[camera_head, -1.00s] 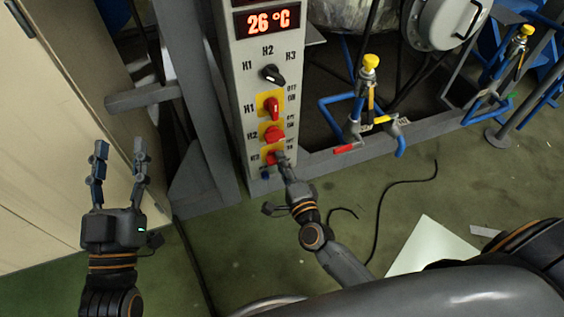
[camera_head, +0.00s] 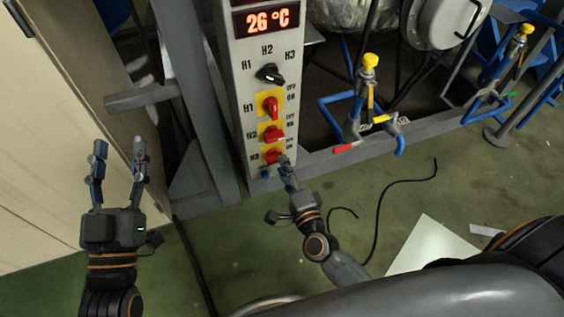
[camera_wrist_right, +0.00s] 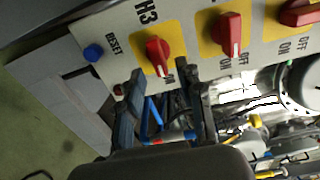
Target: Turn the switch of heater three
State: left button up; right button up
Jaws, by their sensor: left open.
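The red H3 knob (camera_head: 272,157) is the lowest of the red knobs on the grey control panel (camera_head: 240,100). In the right wrist view the H3 knob (camera_wrist_right: 157,55) sits on a yellow plate, its white mark towards the lower right. My right gripper (camera_head: 285,162) is just at the lower right of this knob. In the wrist view its two fingers (camera_wrist_right: 165,75) are apart with nothing held; the knob shows beyond and between their tips. Whether they touch it I cannot tell. My left gripper (camera_head: 119,145) is open and empty, left of the panel.
Above H3 are the red H2 knob (camera_head: 273,133), the red H1 knob (camera_head: 270,107) and a black selector (camera_head: 270,73). A blue reset button (camera_wrist_right: 93,52) is beside H3. Yellow-topped valves (camera_head: 370,62) and a grey frame stand to the right.

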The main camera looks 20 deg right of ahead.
jog(key=s, duration=0.9)
jog(key=shift+s+d, duration=0.15)
jog(key=shift+s, duration=0.1)
jog(key=shift+w+r, duration=0.1)
